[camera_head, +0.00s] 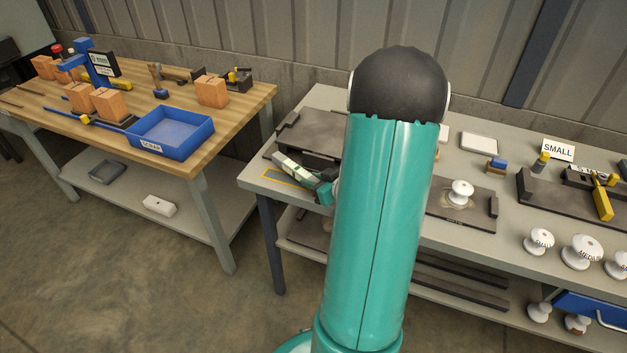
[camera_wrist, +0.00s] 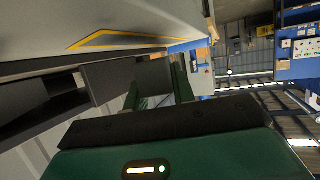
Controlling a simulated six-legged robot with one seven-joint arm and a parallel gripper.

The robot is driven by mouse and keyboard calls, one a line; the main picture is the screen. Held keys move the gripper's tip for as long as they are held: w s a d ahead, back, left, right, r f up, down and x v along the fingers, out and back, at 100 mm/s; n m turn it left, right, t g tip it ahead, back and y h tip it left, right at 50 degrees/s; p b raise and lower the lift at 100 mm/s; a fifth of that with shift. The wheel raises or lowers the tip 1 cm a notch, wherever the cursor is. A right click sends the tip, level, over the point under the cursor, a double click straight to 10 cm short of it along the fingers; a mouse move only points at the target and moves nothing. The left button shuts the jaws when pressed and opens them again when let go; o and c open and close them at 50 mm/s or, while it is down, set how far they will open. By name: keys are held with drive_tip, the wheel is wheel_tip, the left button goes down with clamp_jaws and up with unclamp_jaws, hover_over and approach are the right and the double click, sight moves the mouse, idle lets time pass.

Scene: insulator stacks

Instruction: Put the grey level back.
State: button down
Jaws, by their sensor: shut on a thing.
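My gripper (camera_head: 309,181) is at the left end of the grey workbench, just over a yellow-outlined marking (camera_head: 272,176) on its top. In the wrist view, my gripper (camera_wrist: 163,88) is shut on a grey block, which I take to be the grey level (camera_wrist: 143,78). The yellow outline (camera_wrist: 120,37) shows close beside it there. I cannot tell whether the level touches the bench. My own arm hides the middle of the bench in the head view.
A dark plate (camera_head: 312,128) lies behind my gripper on the grey bench (camera_head: 478,219). White insulators (camera_head: 580,251), a SMALL sign (camera_head: 558,149) and a dark fixture (camera_head: 545,200) stand right of my arm. A wooden bench with a blue scrap tray (camera_head: 171,151) stands left, across a gap.

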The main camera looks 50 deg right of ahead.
drive_tip(key=shift+f, duration=0.55)
drive_tip(key=c, duration=1.2)
unclamp_jaws()
drive_tip(key=shift+o, duration=0.2)
